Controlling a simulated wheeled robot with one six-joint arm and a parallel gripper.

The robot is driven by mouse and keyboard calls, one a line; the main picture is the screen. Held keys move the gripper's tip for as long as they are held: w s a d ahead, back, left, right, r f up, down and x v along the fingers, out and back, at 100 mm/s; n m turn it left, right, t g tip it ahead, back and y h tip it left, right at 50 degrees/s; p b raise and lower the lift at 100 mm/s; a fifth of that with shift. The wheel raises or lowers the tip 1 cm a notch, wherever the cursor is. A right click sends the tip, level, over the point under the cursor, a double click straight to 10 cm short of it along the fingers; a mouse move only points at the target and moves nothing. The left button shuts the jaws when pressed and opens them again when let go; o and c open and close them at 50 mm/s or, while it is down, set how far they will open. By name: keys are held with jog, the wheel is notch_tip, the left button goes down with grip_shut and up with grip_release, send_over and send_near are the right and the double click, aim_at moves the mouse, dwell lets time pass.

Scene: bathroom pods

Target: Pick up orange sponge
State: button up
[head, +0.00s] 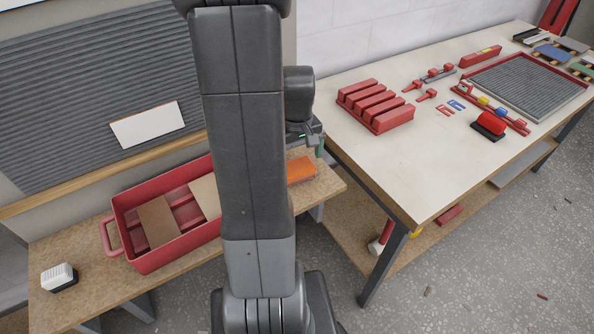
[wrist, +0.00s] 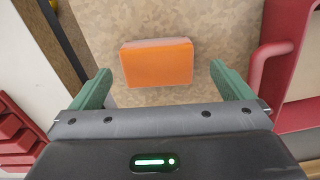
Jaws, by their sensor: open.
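The orange sponge (wrist: 157,64) lies flat on the brown speckled bench top, ahead of my gripper and near the middle of the wrist view. In the head view the orange sponge (head: 301,169) shows just right of my arm, partly hidden by it. My gripper (wrist: 160,85) is open, with its two green fingers spread wider than the sponge, one to each side of it in the picture. Nothing is between the fingers' bases. In the head view my gripper (head: 318,143) is small and partly hidden by my arm, above the bench near the sponge.
A red crate (head: 180,253) with a handle stands left of the sponge on the wooden bench (head: 90,297); its handle shows at right in the wrist view (wrist: 268,60). A white-topped brush (head: 58,276) lies at the bench's left. A cream workbench (head: 400,170) with red tools stands right.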

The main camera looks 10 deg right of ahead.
aim_at(298, 167)
jog(key=shift+w+d+f, duration=0.1)
jog(key=shift+w+f, duration=0.1)
jog(key=shift+f, duration=1.2)
jog(key=shift+w+d+f, duration=0.1)
jog(key=shift+w+f, duration=0.05)
jog(key=shift+f, duration=1.2)
jog(key=c, duration=0.8)
notch_tip(298, 167, up, 10)
jog(key=shift+r, duration=0.1)
